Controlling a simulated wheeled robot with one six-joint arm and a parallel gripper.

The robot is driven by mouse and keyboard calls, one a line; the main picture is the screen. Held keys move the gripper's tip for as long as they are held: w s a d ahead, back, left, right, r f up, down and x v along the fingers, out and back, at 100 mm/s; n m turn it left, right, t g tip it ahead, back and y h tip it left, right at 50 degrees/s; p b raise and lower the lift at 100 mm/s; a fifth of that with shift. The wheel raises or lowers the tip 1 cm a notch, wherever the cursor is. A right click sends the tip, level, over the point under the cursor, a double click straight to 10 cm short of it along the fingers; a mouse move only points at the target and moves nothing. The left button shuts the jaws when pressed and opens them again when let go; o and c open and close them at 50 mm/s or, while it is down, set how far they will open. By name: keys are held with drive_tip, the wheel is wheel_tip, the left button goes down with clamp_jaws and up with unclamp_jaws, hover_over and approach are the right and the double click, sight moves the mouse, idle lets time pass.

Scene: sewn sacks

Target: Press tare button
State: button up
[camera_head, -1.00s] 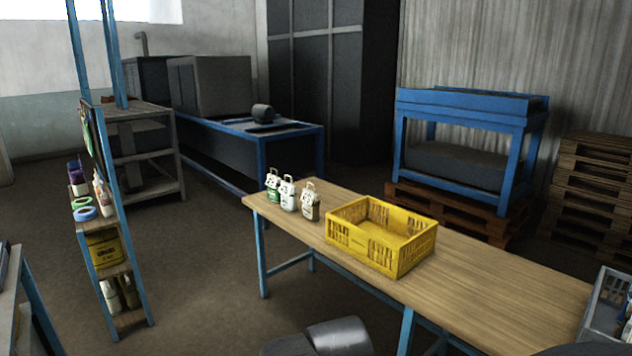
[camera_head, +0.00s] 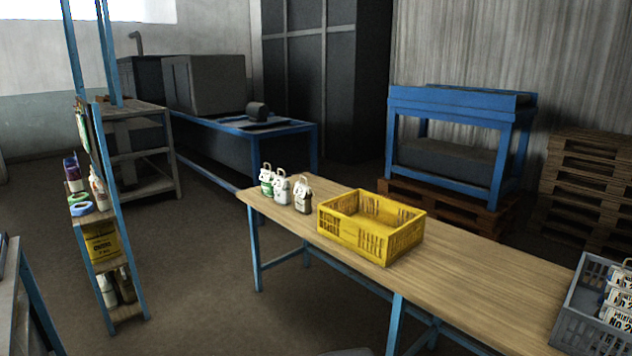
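No tare button can be made out in this view. On the blue-framed bench (camera_head: 290,124) at the back lies a small dark device or object (camera_head: 257,111) on a flat dark plate; I cannot tell whether it is a scale. My gripper is not in view. Three small sacks with looped tops stand in a row at the far left end of the wooden table: a green-marked one (camera_head: 267,182), a white one (camera_head: 281,188) and a brown one (camera_head: 303,196).
A yellow crate (camera_head: 345,236) stands on the wooden table (camera_head: 470,290). A grey crate (camera_head: 572,328) with printed sacks (camera_head: 618,297) is at the right. A narrow shelf (camera_head: 126,312) stands left. Pallets (camera_head: 590,178) are stacked far right. Floor between shelf and table is clear.

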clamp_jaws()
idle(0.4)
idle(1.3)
